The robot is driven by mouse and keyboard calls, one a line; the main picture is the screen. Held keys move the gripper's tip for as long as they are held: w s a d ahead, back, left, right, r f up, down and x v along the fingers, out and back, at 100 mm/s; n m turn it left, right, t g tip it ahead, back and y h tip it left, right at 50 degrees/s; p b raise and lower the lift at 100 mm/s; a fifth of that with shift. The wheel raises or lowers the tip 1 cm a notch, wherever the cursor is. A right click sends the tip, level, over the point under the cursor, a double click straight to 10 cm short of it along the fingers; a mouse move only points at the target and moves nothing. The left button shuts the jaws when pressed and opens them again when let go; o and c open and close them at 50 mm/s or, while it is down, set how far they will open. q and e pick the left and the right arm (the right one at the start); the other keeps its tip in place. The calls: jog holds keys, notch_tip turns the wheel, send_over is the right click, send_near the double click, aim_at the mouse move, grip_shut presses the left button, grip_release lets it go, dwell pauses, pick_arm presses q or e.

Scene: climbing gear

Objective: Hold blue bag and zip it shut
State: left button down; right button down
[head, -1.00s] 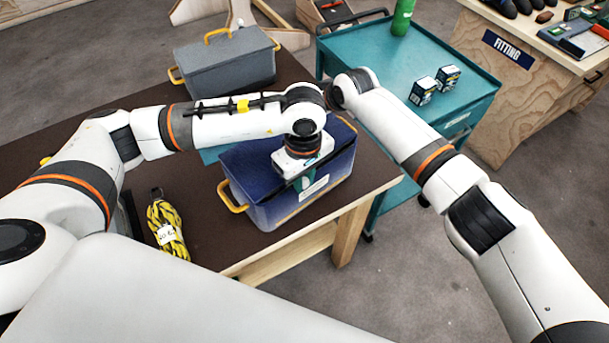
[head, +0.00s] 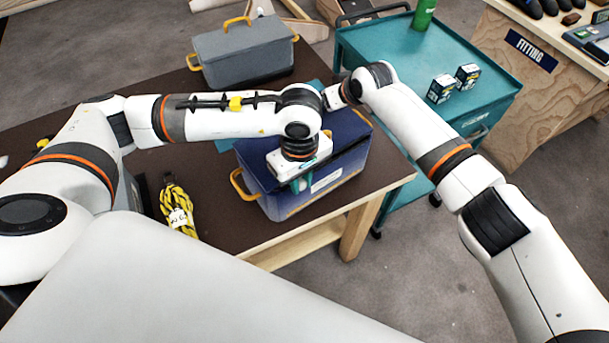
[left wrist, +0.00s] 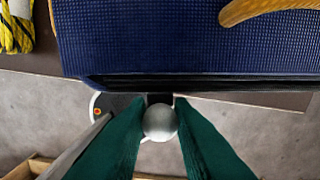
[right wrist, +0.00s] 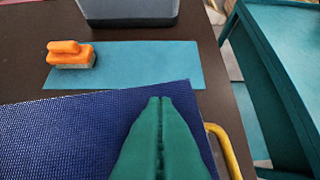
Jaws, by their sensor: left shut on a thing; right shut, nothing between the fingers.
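The blue bag (head: 350,170) stands on the brown table with a yellow handle at its left end. In the left wrist view its blue woven face (left wrist: 150,40) is bordered by a black strip. My left gripper (left wrist: 160,104) is shut on a silver ball-shaped pull (left wrist: 160,123) at that strip, on the bag's near side; it also shows in the head view (head: 298,183). My right gripper (right wrist: 160,100) is shut and empty, low over the bag's blue top; contact cannot be told. In the head view the arms hide its fingers and much of the bag's top.
A grey bin (head: 240,55) stands behind on the table (head: 110,185). A teal mat (right wrist: 150,68) and an orange-handled brush (right wrist: 72,55) lie beyond the bag. Yellow rope (head: 178,205) lies left. A teal trolley (head: 400,60) with small boxes stands to the right.

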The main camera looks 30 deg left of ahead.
pick_arm(q)
jog(key=shift+s, duration=0.15)
pick_arm(e)
jog(key=shift+s+d+f, duration=0.15)
jog(key=shift+d+f, duration=0.05)
jog(key=shift+f, duration=0.25)
pick_arm(q)
jog(key=shift+s+a, duration=0.45)
jog(key=shift+s, duration=0.25)
jog(key=shift+r, duration=0.15)
pick_arm(e)
jog(key=shift+r, duration=0.1)
